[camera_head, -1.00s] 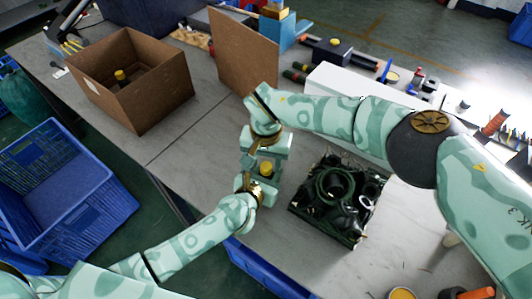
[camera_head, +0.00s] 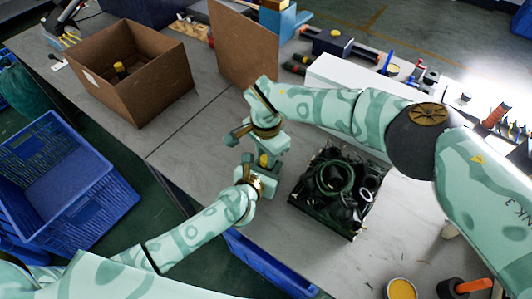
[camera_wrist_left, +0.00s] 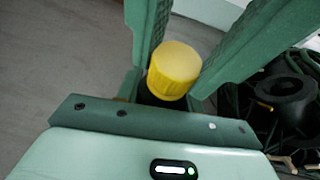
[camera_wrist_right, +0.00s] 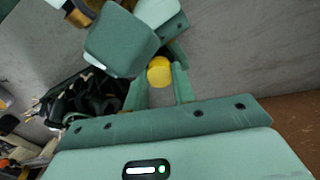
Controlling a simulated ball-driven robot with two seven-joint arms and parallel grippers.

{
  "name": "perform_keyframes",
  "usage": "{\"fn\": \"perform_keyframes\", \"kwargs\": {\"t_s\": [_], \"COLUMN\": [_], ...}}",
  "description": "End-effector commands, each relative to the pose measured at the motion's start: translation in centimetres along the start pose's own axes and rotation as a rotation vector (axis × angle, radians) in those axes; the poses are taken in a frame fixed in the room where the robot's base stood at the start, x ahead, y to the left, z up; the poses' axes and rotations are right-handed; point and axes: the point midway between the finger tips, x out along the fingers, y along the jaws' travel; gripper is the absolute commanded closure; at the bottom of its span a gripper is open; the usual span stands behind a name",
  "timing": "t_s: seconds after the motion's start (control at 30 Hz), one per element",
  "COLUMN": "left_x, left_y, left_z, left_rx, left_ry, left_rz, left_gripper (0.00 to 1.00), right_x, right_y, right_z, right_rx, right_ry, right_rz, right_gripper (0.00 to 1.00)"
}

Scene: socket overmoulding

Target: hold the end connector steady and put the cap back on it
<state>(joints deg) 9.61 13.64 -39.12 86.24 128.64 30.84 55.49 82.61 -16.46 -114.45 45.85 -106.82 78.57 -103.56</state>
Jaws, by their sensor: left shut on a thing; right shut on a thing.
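The yellow cap (camera_head: 264,160) is between my two grippers over the near table; it also shows in the left wrist view (camera_wrist_left: 174,72) and the right wrist view (camera_wrist_right: 159,72). My right gripper (camera_head: 268,151) is shut on the cap, which sits between its fingertips. My left gripper (camera_head: 262,172) is shut on the dark end connector (camera_wrist_left: 150,97), close to the cap. The connector is mostly hidden by the fingers and the cap. The cap appears directly in line with it, but I cannot tell whether it is seated.
A black tray (camera_head: 350,227) of dark cables and rings stands right of the grippers. A cardboard box (camera_head: 150,100) holding a yellow-capped part stands at the back left. A brown panel (camera_head: 243,45) stands behind. A blue crate (camera_head: 110,205) is at left. Bare table lies between.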

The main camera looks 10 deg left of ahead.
Motion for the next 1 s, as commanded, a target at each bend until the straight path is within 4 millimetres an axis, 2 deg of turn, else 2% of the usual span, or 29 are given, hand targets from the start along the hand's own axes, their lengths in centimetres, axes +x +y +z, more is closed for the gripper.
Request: {"fn": "perform_keyframes", "kwargs": {"t_s": [0.1,0.17,0.43,0.47,0.5,0.53,0.83,1.0], "left_x": [0.0,0.0,0.0,0.0,0.0,0.0,0.1,0.0], "left_y": [0.0,0.0,-0.1,-0.1,-0.1,0.0,0.2,0.2], "left_z": [0.0,0.0,0.0,0.0,0.0,0.0,0.0,0.0], "left_rx": [0.000,0.000,0.000,0.000,0.000,0.000,0.000,0.000], "left_ry": [0.000,0.000,0.000,0.000,0.000,0.000,0.001,0.001], "left_rz": [0.000,0.000,-0.001,-0.001,-0.001,-0.001,0.004,0.003], "left_gripper": [1.00,1.00,1.00,1.00,1.00,1.00,1.00,1.00], "right_x": [0.0,0.0,0.0,0.0,0.0,0.0,-0.1,-1.9], "right_y": [0.0,0.0,-0.1,-0.1,-0.1,0.0,0.0,0.0], "right_z": [0.0,0.0,0.0,0.0,0.0,0.0,0.1,0.1], "right_rx": [0.177,0.223,0.239,0.239,0.238,0.239,0.238,0.236], "right_ry": [0.000,0.000,0.000,0.000,0.000,0.000,-0.003,-0.001], "right_rz": [-0.001,-0.001,-0.001,-0.001,-0.001,-0.001,0.003,0.000], "right_gripper": [1.00,1.00,1.00,0.69,0.58,0.53,0.53,0.53]}}
